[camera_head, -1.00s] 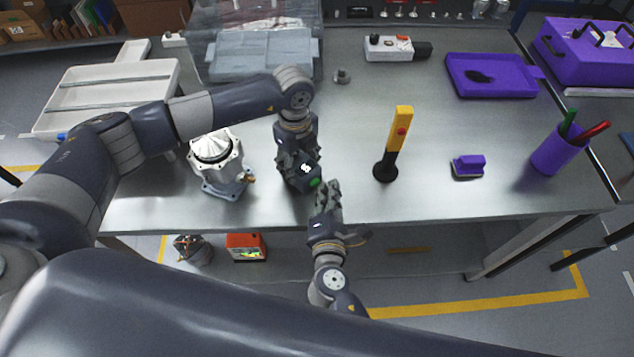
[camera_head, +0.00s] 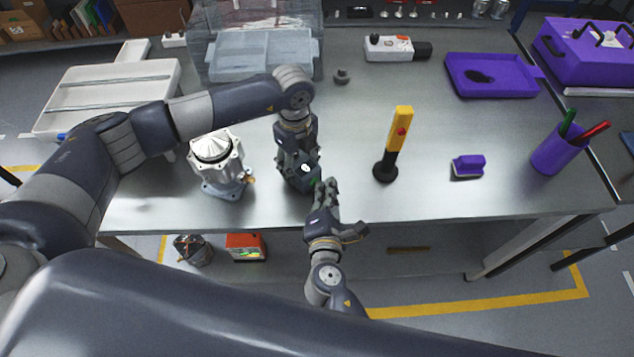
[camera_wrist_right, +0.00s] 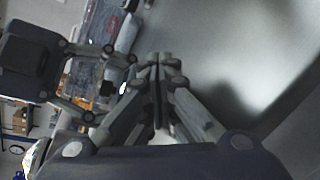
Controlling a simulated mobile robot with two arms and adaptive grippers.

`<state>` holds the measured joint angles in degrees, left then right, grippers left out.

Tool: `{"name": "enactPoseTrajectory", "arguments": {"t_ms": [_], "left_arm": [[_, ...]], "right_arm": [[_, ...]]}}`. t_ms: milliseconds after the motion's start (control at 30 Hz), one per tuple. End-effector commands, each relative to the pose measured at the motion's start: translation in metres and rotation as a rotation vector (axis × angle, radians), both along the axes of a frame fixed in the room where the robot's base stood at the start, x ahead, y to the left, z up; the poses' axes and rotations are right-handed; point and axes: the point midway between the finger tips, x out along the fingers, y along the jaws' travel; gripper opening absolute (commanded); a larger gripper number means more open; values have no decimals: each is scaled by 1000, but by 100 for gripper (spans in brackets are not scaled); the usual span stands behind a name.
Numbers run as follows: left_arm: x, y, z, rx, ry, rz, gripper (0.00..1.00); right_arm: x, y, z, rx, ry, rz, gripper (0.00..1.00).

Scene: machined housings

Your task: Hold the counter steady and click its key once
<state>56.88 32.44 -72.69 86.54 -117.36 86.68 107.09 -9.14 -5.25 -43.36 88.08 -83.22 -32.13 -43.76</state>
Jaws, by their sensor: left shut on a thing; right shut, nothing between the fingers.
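The counter (camera_head: 304,181) is a small dark box with a little pale display and a green key. It is in the head view, near the table's front edge, in my left gripper. My left gripper (camera_head: 297,170) is shut on it from above. My right gripper (camera_head: 326,184) is shut and empty, its fingertips right beside the counter's green side. The fingertips partly cover the green key, and I cannot tell whether they touch it. In the right wrist view the right fingertips (camera_wrist_right: 158,62) are together, with part of my left gripper at left. I cannot make out the counter there.
A white machined housing (camera_head: 217,165) stands left of my left gripper. Farther right are a small purple block (camera_head: 468,166) and a purple pen cup (camera_head: 556,153). The table between post and block is clear.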

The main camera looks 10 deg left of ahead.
Motion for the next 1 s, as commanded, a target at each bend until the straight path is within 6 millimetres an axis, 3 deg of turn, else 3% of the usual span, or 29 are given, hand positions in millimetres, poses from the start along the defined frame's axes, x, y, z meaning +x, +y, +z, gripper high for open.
{"name": "enactPoseTrajectory", "arguments": {"t_ms": [1000], "left_arm": [[0,-1,0,-2,1,-1,21]], "right_arm": [[-11,-15,1,1,0,1,0]]}}
